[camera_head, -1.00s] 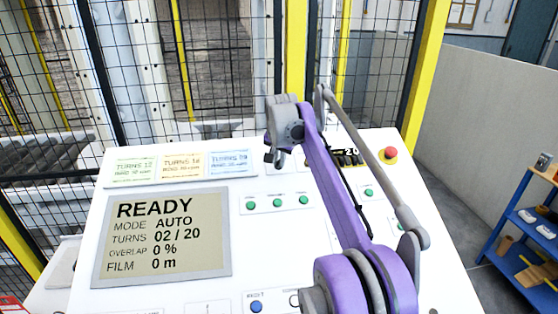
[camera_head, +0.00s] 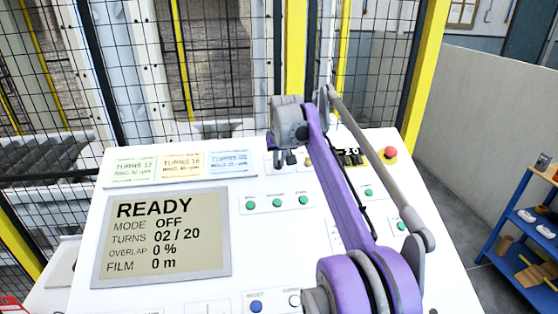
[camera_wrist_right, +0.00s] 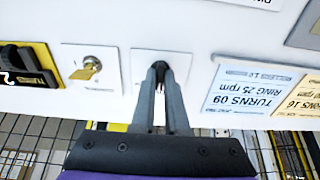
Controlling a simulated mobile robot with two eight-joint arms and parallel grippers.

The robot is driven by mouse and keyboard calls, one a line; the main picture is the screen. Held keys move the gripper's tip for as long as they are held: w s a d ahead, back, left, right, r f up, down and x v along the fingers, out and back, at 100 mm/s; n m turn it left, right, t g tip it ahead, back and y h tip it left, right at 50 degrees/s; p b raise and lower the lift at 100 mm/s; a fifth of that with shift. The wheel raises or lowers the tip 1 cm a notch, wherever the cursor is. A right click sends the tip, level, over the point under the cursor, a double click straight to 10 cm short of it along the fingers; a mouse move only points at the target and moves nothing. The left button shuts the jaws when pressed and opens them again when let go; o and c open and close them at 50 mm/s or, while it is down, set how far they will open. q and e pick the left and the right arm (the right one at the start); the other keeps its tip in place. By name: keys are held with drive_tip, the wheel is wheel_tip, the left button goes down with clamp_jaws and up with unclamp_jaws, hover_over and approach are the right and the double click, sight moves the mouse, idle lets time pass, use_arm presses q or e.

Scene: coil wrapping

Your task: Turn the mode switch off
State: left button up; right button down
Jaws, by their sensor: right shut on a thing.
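The white control panel (camera_head: 200,293) has a display (camera_head: 163,238) that reads READY, MODE OFF, TURNS 02 / 20, OVERLAP 0 %, FILM 0 m. My right gripper (camera_head: 285,158) is at the panel's upper part, right of the turns cards. In the right wrist view, its two fingers (camera_wrist_right: 160,72) are shut on the mode switch (camera_wrist_right: 159,85), a small dark knob in front of a white square plate (camera_wrist_right: 140,62). The fingers hide most of the knob, so its pointing direction cannot be read. My left gripper is not in view.
A key switch with a yellow key (camera_wrist_right: 86,70) sits beside the mode switch, then a black counter (camera_wrist_right: 28,65). A red emergency button (camera_head: 389,153) is at the panel's right. Several green buttons (camera_head: 277,203) lie below. A mesh fence (camera_head: 225,70) stands behind.

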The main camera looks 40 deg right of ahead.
idle(0.3)
drive_tip(key=c, duration=0.9)
unclamp_jaws()
drive_tip(key=v, duration=1.1)
drive_tip(key=shift+f, duration=0.1)
